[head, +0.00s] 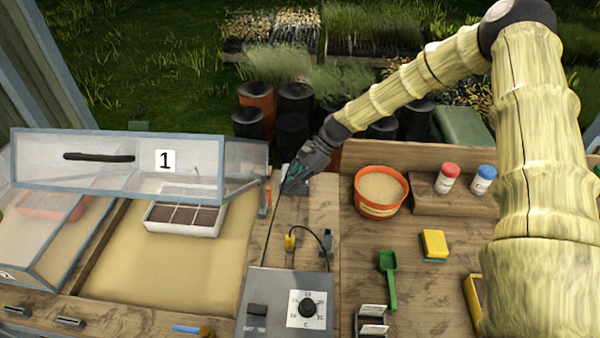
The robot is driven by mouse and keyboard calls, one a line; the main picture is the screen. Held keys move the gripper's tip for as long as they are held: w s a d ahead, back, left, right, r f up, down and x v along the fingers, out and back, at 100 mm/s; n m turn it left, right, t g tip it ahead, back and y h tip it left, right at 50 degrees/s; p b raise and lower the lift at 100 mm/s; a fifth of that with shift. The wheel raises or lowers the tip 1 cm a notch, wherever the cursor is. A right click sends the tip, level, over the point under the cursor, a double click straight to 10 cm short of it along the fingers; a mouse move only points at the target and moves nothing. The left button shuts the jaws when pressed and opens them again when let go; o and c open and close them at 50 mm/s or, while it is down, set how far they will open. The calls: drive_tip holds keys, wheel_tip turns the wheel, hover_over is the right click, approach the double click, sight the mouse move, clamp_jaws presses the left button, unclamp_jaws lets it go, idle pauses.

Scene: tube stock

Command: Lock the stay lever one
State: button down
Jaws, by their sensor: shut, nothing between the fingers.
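The lid marked 1 (105,165) is a clear panel with a grey frame and a black handle, raised above the sandy bed at left. A grey stay bar (243,190) runs by its right end. A small orange-tipped lever (267,197) stands at the bed's right edge, near the bar's end; I take it as stay lever one, but its lock state is too small to tell. My gripper (290,189) is shut and empty, pointing down just right of the lever. A small gap shows between them.
A seed tray (187,219) sits on the sand under the lid. A grey control box (289,305) with a dial and a yellow-plugged cable (291,241) stands in front. An orange pot (380,191), red- and blue-capped bottles and a green scoop (388,276) are at right.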

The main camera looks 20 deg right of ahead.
sight(269, 197)
drive_tip(key=shift+s+a+r+p, duration=0.2)
drive_tip(key=shift+a, duration=0.35)
drive_tip(key=shift+s+a+r+p, duration=0.15)
drive_tip(key=shift+s+a+r, duration=0.05)
drive_tip(key=shift+a, duration=0.6)
drive_tip(key=shift+w+a+f, duration=0.1)
drive_tip(key=shift+f, duration=0.1)
